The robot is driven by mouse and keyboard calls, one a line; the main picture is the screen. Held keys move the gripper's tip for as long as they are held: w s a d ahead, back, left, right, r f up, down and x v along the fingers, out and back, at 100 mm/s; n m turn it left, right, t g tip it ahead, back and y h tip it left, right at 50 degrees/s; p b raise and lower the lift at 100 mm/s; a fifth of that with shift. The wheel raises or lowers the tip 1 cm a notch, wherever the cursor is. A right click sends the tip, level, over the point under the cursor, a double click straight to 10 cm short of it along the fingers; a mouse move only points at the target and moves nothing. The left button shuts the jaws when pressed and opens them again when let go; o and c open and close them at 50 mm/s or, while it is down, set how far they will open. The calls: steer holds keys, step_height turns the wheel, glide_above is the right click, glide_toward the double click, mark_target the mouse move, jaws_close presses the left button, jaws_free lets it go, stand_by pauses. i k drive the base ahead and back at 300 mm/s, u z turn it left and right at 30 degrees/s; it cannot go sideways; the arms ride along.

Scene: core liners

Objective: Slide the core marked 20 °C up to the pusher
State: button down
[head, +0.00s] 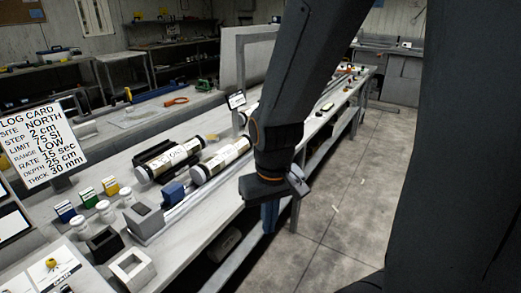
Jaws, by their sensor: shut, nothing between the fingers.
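Two capped pale core liners lie on the left bench. The left core (174,157) rests by a dark holder, and the right core (220,161) lies nearer the bench edge. Dark handwriting shows on both, too small to read, so I cannot tell which is marked 20 °C. A small blue block (173,193) stands just short of the right core's near end, beside a pale rail; I cannot tell whether it is the pusher. My gripper (269,214) is shut and empty, pointing down beyond the bench's front edge, right of the cores and apart from them.
A log card (42,145) stands at left. Small coloured boxes (87,197), white jars (104,211), a grey box (145,223) and an open square block (132,269) crowd the near bench. My arm hides part of the far bench.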

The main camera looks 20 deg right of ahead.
mark_target(202, 171)
steer(key=u, duration=0.45)
steer(key=k, duration=0.15)
steer(key=z, duration=1.2)
steer(key=i, duration=1.15)
steer(key=u, duration=0.65)
